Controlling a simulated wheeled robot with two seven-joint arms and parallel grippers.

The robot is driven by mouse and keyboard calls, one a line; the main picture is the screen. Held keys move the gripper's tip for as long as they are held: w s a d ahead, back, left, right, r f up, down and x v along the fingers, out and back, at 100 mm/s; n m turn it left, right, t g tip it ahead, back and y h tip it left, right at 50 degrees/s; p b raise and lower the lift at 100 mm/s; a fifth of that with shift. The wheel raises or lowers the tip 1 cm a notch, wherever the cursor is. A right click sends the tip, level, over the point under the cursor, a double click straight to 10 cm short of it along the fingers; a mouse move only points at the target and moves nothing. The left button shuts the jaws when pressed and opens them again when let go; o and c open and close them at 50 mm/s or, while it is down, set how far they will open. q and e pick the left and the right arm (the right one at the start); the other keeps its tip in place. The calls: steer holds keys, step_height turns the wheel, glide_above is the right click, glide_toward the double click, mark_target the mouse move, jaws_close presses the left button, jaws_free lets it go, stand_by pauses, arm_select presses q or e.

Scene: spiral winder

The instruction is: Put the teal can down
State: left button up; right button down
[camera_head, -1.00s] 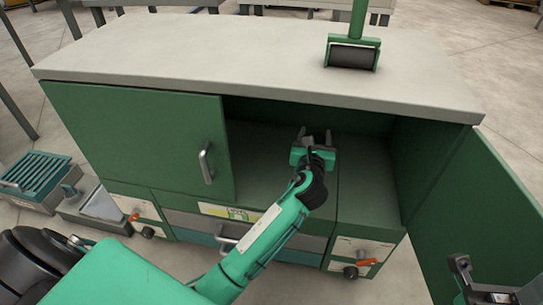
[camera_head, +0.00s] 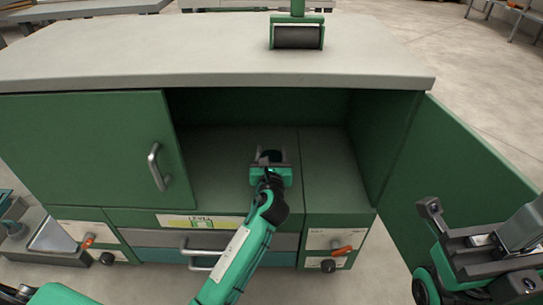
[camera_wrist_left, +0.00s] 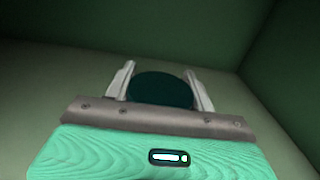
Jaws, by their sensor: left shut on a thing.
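The teal can (camera_wrist_left: 160,89) shows as a dark round top between the fingers of my left gripper (camera_wrist_left: 162,86) in the left wrist view. My left gripper is shut on it. In the head view, the left gripper (camera_head: 270,156) is inside the open cabinet bay, over its grey-green floor (camera_head: 222,165). The can is a small dark shape there, mostly hidden by the gripper. I cannot tell whether its base touches the floor. My right gripper (camera_head: 478,228) is at the lower right, its fingers apart and empty, in front of the open right door.
The green left door (camera_head: 85,150) is shut. The right door (camera_head: 455,180) stands wide open. The grey worktop (camera_head: 200,50) overhangs the bay and carries a roller (camera_head: 297,37). The bay floor on both sides of the left gripper is clear.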

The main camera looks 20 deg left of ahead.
arm_select(q)
steer(key=o, duration=1.2)
steer(key=shift+f, duration=0.15)
steer(key=shift+c, duration=0.2)
